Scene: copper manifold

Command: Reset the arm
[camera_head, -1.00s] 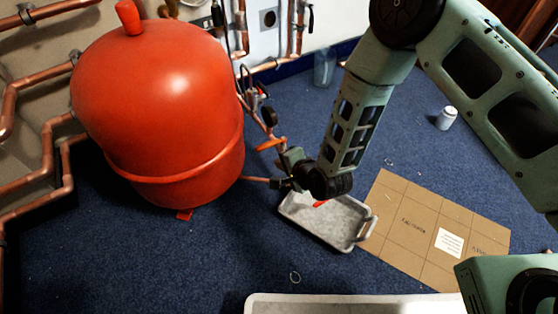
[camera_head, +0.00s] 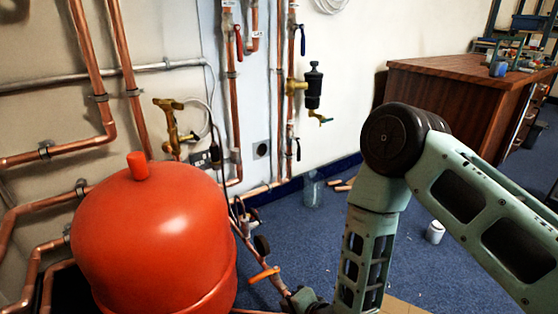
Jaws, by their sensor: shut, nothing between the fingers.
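My arm comes in from the right and bends down at the dark round joint. My gripper (camera_head: 303,299) shows only in part at the bottom edge of the head view, just right of the red tank (camera_head: 155,240). It is shut with nothing held. Its fingertips are cut off or too small to make out. The orange-handled valve (camera_head: 263,274) on a copper pipe is close to it, up and to the left; I cannot tell whether they touch.
Copper pipes and valves (camera_head: 312,85) run along the wall behind. A wooden cabinet (camera_head: 455,100) stands at the back right. A clear container (camera_head: 312,189) and a white can (camera_head: 435,231) are on the blue carpet (camera_head: 455,275). Floor right of my forearm is mostly open.

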